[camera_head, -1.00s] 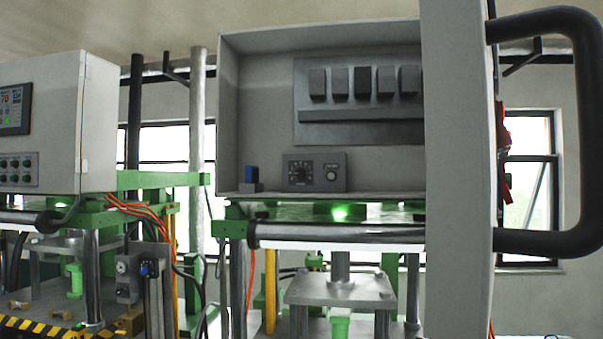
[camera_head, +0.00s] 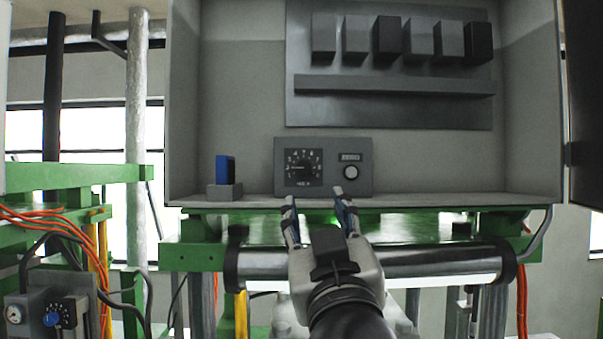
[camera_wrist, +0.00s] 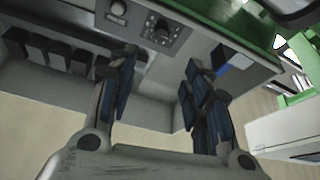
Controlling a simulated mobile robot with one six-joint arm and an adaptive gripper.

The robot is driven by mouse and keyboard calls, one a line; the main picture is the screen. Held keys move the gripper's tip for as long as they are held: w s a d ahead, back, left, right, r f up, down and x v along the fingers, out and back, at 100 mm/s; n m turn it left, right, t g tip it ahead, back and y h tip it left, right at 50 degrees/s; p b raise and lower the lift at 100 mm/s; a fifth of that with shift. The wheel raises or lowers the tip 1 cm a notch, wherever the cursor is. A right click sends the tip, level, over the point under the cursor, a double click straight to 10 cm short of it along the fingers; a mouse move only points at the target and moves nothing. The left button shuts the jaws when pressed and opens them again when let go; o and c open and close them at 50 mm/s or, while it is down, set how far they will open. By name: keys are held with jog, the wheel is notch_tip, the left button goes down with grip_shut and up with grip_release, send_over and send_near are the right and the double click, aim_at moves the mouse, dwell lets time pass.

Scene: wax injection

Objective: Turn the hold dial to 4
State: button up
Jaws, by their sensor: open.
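The black dial (camera_head: 304,168) with a pale scale sits on the left of a grey control panel (camera_head: 337,188) inside the open cabinet. Its label and exact setting are too small to read. The dial also shows near the top of the wrist view (camera_wrist: 160,30). My gripper (camera_head: 316,200) is open, with blue-padded fingers pointing toward the cabinet, just below the panel. In the wrist view my gripper (camera_wrist: 160,66) has nothing between its fingers, and the dial lies beyond the fingertips, apart from them.
A round knob (camera_head: 351,172) sits right of the dial. A blue block in a grey holder (camera_head: 225,190) stands left of the panel. Several grey and black modules (camera_head: 388,40) are mounted above. The cabinet door (camera_head: 585,100) stands open at right. A shiny horizontal cylinder (camera_head: 440,263) runs below.

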aim_at(304, 167)
jog(key=p+x, duration=0.3)
jog(key=x, duration=1.3)
jog(key=shift+w, duration=0.15)
jog(key=shift+f, duration=0.1)
jog(key=shift+c, duration=0.2)
jog(key=c, duration=1)
